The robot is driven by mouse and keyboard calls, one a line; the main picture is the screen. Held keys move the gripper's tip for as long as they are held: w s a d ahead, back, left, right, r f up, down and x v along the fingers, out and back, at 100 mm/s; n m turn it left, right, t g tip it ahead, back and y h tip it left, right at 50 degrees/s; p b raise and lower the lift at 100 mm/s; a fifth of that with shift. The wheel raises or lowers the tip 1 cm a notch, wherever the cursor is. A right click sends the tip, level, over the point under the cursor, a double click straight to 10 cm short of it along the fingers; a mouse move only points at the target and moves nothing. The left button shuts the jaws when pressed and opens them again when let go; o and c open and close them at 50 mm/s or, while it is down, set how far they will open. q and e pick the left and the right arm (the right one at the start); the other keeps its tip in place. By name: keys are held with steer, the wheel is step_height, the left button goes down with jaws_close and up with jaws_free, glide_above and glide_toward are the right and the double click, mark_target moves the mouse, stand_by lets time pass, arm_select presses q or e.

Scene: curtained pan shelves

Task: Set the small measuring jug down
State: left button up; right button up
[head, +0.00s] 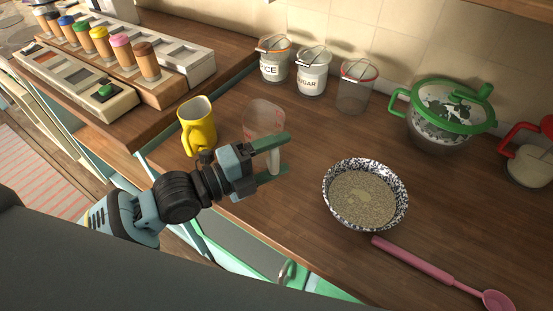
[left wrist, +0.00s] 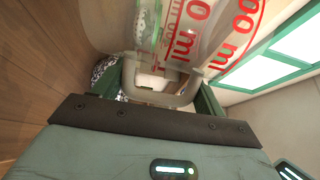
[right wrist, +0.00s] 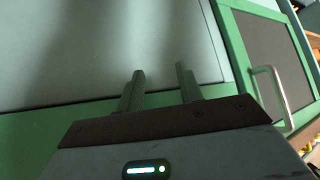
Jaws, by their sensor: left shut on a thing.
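The small measuring jug (head: 263,117) is clear with red markings. It stands roughly upright over the left part of the wooden counter, and I cannot tell whether its base touches the wood. My left gripper (head: 284,153) is shut on its pale handle, with a finger on each side. In the left wrist view the jug's red "ml" print (left wrist: 185,35) fills the top, with the handle between the fingers. My right gripper (right wrist: 160,76) is open and empty in the right wrist view, in front of a green-framed cabinet door; the head view does not show it.
A yellow mug (head: 197,128) stands close left of the jug. A speckled bowl (head: 365,166) of grain is to the right, with a pink spoon (head: 425,264) in front. Lidded jars (head: 312,75) and a green-lidded pot (head: 440,128) line the back. Bare wood lies between jug and bowl.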

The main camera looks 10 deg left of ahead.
arm_select(q)
steer(key=shift+w+d+r, duration=0.15)
steer(key=shift+w, duration=0.15)
arm_select(e)
steer(key=shift+w+d+r, duration=0.15)
steer(key=shift+w, duration=0.2)
steer(key=shift+r, duration=0.1)
